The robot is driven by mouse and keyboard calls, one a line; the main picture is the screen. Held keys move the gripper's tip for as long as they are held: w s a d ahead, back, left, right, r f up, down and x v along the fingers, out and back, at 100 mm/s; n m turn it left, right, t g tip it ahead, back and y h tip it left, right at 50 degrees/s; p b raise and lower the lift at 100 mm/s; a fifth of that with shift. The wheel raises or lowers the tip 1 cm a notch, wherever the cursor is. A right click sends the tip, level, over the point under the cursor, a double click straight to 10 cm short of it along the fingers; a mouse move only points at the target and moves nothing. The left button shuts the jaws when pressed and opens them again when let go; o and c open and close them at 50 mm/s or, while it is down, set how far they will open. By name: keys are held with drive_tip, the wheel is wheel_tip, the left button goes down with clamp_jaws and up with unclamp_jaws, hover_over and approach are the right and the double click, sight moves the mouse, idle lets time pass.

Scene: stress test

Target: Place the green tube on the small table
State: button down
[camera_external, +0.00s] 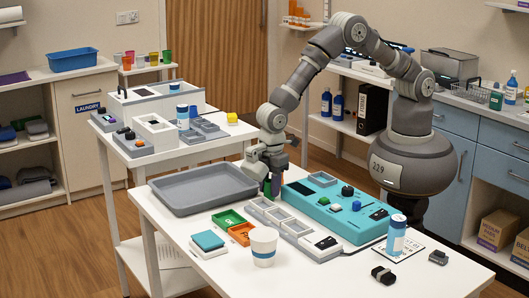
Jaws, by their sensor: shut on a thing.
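My gripper (272,184) points down over the white front table (172,236), between the grey tray and the teal device. A small green piece (267,188) shows at its fingertips, and the jaws appear closed on it. It is mostly hidden by the fingers, so its full shape is unclear; it looks like the green tube. A red and blue bit shows just right of the fingers. A smaller white table (205,147) stands behind and left, carrying boxes and trays. A low white stand (140,70) with coloured cups is farther back.
A grey tray (203,208) lies left of my gripper and a teal device (335,228) right. Grey compartment trays (268,212), a green box (228,219), an orange box (241,234), a white cup (263,247) and a can (396,238) crowd the front table.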

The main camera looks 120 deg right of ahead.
wheel_tip(320, 180, up, 9)
drive_tip(key=p, duration=0.3)
drive_tip(key=s+a+m, duration=0.1)
drive_tip(key=s, duration=0.4)
drive_tip(key=s+a+f+m, duration=0.1)
drive_tip(key=s+a, duration=0.1)
drive_tip(key=s, duration=0.2)
drive_tip(key=s+a+m+b, duration=0.1)
drive_tip(key=s+a, duration=0.1)
drive_tip(key=s, duration=0.3)
drive_tip(key=shift+s+a+f, duration=0.2)
drive_tip(key=shift+s+f, duration=0.1)
drive_tip(key=w+a+r+m, duration=0.1)
drive_tip(key=w+a, duration=0.1)
drive_tip(key=w, duration=0.5)
drive_tip(key=w+a+r, duration=0.1)
drive_tip(key=w+a, duration=0.1)
drive_tip(key=w, duration=0.6)
drive_tip(key=f+b, duration=0.1)
drive_tip(key=f, duration=0.4)
drive_tip(key=f+b, duration=0.2)
drive_tip(key=f, duration=0.3)
drive_tip(key=shift+s+d, duration=0.15)
drive_tip(key=shift+d, duration=0.05)
drive_tip(key=shift+r, duration=0.15)
drive_tip(key=c, duration=0.8)
unclamp_jaws()
